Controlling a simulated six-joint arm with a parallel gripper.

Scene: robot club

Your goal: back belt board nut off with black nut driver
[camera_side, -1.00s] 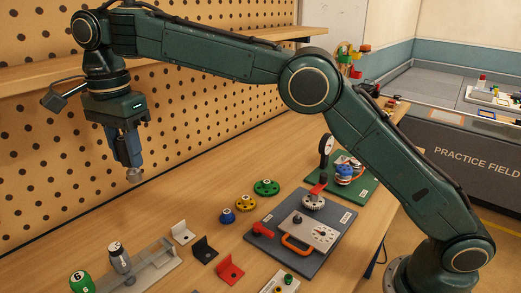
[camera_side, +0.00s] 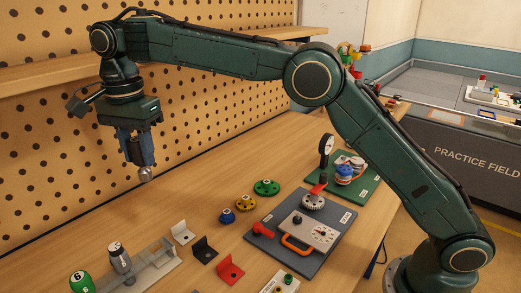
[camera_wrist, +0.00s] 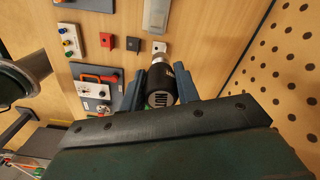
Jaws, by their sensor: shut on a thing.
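My gripper (camera_side: 139,160) is shut on the black nut driver and holds it up in the air near the pegboard. In the side view only the driver's silver tip (camera_side: 145,174) shows clearly below the fingers. In the wrist view the black nut driver (camera_wrist: 160,98), with white lettering, sits between the two fingers. A grey board (camera_side: 262,218) with a toothed wheel, red parts and an orange handle lies on the bench, well apart from my gripper. I cannot read its label, nor tell which board is the belt board. The nut is too small to make out.
A green board (camera_side: 372,184) with a round gauge stands behind the grey one.

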